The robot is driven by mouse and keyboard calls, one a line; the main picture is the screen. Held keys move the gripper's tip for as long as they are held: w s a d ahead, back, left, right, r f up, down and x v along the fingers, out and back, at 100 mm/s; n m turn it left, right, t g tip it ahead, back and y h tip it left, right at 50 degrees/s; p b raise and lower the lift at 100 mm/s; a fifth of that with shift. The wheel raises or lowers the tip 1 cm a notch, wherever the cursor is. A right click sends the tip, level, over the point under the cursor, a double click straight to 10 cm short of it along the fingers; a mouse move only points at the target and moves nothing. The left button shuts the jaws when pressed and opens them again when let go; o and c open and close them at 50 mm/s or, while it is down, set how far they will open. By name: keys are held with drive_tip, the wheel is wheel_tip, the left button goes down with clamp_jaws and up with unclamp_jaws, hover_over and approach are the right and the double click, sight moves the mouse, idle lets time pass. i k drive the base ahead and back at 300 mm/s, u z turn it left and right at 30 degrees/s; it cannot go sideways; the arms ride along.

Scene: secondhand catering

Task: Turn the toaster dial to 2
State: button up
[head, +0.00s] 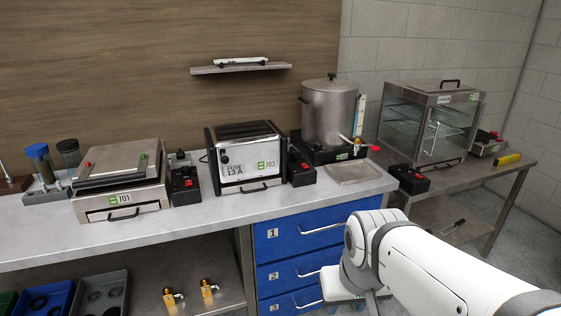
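The toaster (246,157) is a steel box with dark slots on top, standing on the counter at the centre-left. Its front carries a "FUSE 13 A" label, a green 703 tag and a low front handle. A small dark round spot (224,159) at the upper left of the front may be the dial. Its numbers and setting are too small to read. My white arm reaches in from the lower right, in front of the blue drawers and apart from the toaster. My gripper's fingers do not show.
Black switch boxes with red buttons (186,184) (301,170) flank the toaster. A 701 grill (119,180) stands left, a steel urn (329,108) and flat tray (354,173) right. A glass display cabinet (432,122) stands further right. Blue drawers (290,233) are below the counter.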

sight(295, 154)
drive_tip(key=z, duration=0.85)
drive_tip(key=k, duration=1.2)
drive_tip(key=z, duration=0.8)
drive_tip(key=i, duration=2.05)
drive_tip(key=u, duration=1.1)
drive_tip(key=i, duration=1.2)
drive_tip(key=u, duration=1.35)
drive_tip(key=i, duration=0.5)
drive_tip(key=u, duration=0.2)
drive_tip(key=k, duration=0.55)
